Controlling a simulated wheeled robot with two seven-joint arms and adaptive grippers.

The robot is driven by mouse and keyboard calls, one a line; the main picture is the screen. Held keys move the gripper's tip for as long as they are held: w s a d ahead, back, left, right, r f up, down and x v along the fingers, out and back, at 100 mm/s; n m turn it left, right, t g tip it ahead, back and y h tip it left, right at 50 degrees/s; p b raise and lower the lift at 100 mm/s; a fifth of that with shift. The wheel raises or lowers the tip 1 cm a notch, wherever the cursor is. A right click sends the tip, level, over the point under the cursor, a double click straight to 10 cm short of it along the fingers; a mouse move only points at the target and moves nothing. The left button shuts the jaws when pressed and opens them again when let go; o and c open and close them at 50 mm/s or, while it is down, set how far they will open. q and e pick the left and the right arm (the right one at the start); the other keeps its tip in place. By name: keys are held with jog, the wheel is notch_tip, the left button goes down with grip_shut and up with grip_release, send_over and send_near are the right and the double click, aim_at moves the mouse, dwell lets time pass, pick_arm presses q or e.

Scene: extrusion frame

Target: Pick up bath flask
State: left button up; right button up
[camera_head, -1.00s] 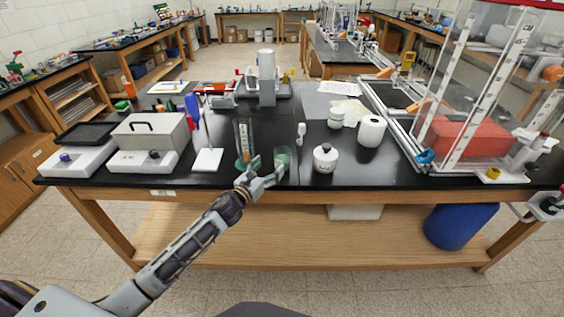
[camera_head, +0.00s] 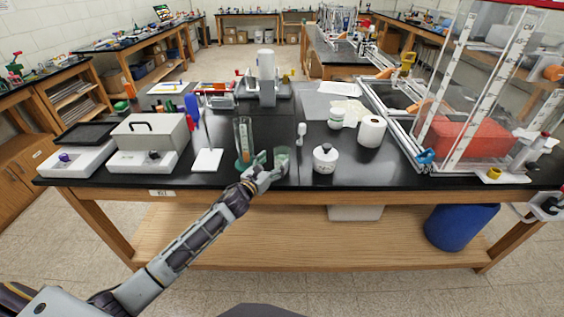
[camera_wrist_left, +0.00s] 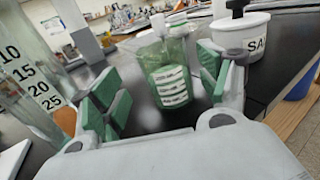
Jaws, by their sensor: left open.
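The bath flask seems to be the green-tinted clear glass vessel (camera_wrist_left: 168,72) with printed white bands, upright on the black bench. In the head view the flask (camera_head: 281,155) is small and partly covered by my left gripper (camera_head: 270,167). In the left wrist view my left gripper (camera_wrist_left: 162,85) is open, with green-padded fingers on either side of the flask. The flask stands between and slightly beyond the fingertips; I cannot tell whether a pad touches it. My right gripper is not in view.
A graduated cylinder (camera_head: 244,139) stands close to the left of the gripper. A white lidded jar (camera_head: 325,158) stands to the right of the flask. A white stand (camera_head: 207,160) and grey box (camera_head: 150,133) are farther left; a paper roll (camera_head: 371,131) is to the right.

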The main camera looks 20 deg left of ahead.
aim_at(277, 160)
pick_arm(q)
jog(key=shift+w+d+f, duration=0.1)
jog(key=shift+w+d, duration=0.2)
jog(key=shift+w, duration=0.3)
jog(key=shift+w+d+f+b, duration=0.1)
jog(key=shift+w+d+b, duration=0.15)
jog(key=shift+w+b, duration=0.3)
jog(key=shift+x, duration=0.9)
jog(key=shift+w+d, duration=0.1)
jog(key=shift+w, duration=0.3)
jog(key=c, duration=1.1)
jog(key=shift+c, duration=0.2)
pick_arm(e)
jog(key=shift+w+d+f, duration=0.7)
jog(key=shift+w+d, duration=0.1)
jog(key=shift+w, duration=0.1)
